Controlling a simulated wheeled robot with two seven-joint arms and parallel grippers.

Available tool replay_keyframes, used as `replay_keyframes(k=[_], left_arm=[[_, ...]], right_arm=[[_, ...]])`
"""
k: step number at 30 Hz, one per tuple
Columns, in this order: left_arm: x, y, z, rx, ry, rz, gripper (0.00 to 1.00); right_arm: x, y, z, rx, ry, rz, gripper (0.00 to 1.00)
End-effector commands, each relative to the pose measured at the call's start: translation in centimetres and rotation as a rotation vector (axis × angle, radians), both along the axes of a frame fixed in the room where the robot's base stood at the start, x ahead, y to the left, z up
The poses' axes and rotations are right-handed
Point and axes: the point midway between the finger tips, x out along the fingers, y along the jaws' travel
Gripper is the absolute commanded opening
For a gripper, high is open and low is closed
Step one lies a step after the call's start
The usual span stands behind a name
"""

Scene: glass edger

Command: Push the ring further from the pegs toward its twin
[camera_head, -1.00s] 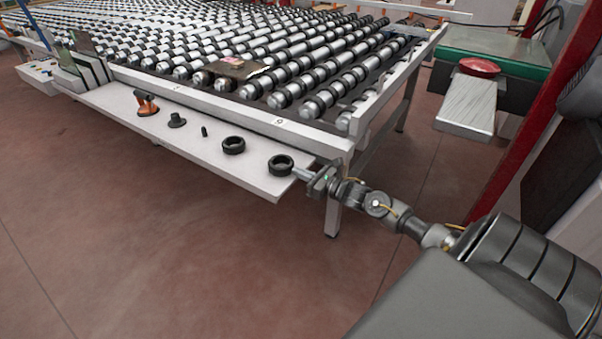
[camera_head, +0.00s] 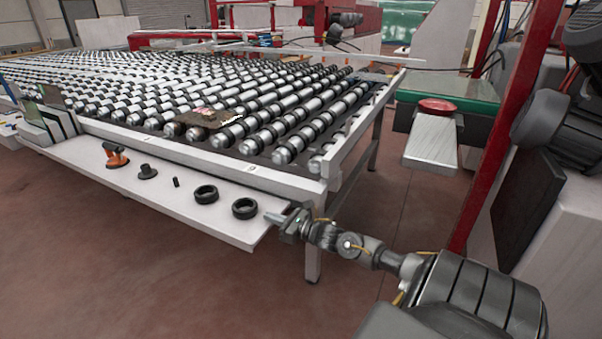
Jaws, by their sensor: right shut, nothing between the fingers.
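Two black rings lie flat on the white ledge along the table's front. The ring further from the pegs (camera_head: 245,208) is the right one, near the ledge's right end. Its twin (camera_head: 206,194) lies to its left, with a small gap between them. Left of the twin are a small black peg (camera_head: 176,182) and a wider black peg with a flange (camera_head: 147,171). My right gripper (camera_head: 274,217) is shut and empty at the ledge's right end, its tips just right of the nearer ring. I cannot tell whether they touch it. My left gripper is out of view.
An orange-and-black suction tool (camera_head: 115,155) stands further left on the ledge (camera_head: 180,207). The roller table (camera_head: 285,182) rises behind the ledge. A red button (camera_head: 437,105) sits on a panel at right. The ledge in front of the rings is clear.

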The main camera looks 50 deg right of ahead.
Motion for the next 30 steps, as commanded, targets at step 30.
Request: replay_keyframes(k=[30], left_arm=[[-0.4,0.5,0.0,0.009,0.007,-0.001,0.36]], right_arm=[[-10.6,-3.1,-1.2,0.08,0.049,-0.036,0.0]])
